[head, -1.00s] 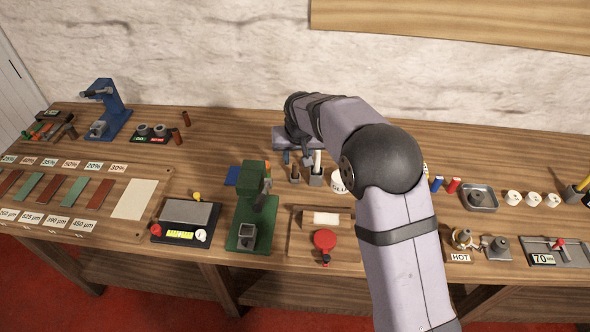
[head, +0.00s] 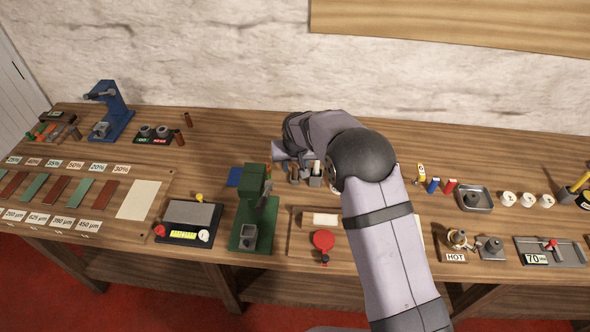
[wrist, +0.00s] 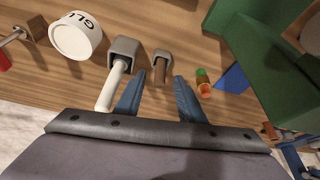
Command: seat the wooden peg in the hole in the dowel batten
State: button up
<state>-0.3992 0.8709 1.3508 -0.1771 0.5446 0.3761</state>
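In the wrist view a slim brown wooden peg (wrist: 159,72) stands in a small grey holder (wrist: 162,55). My gripper (wrist: 158,78) is open, with one blue finger on each side of the peg and a gap on both sides. In the head view the small holder (head: 294,177) shows just below my gripper, whose fingers are mostly hidden by my arm. I cannot make out the dowel batten or its hole for certain in either view.
A larger grey holder (wrist: 122,50) with a white rod (wrist: 112,88) stands close beside the left finger. A white glue pot (wrist: 75,36) is further left. Small green and orange cylinders (wrist: 203,82) and a green machine (wrist: 258,40) lie to the right.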

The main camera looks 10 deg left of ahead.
jog(key=shift+x, duration=1.1)
grip_shut()
jog(key=shift+r, duration=0.1)
